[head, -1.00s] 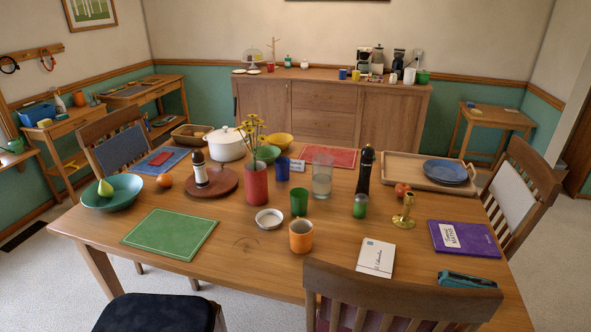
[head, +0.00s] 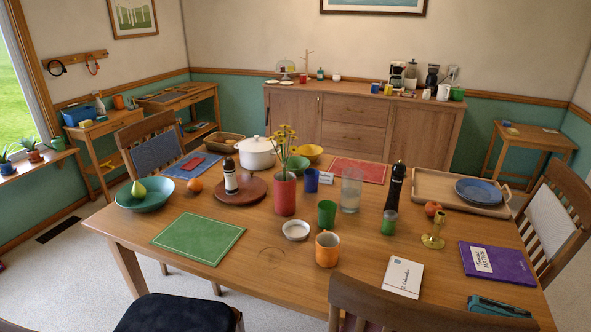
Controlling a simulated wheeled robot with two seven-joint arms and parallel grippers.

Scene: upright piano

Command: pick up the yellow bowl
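The yellow bowl (head: 309,152) stands on the far side of the dining table, partly hidden. A green bowl (head: 297,164) and the yellow flowers in a red vase (head: 285,193) are in front of it. A white lidded pot (head: 257,153) stands just to its left. Neither of my grippers shows in the head view.
The wooden table (head: 350,240) is crowded: a blue cup (head: 311,180), a clear glass (head: 351,190), a dark pepper mill (head: 394,186) and a wooden tray (head: 430,188). Chairs stand around it, one at the near edge (head: 400,305). Pale floor (head: 70,275) is free at left.

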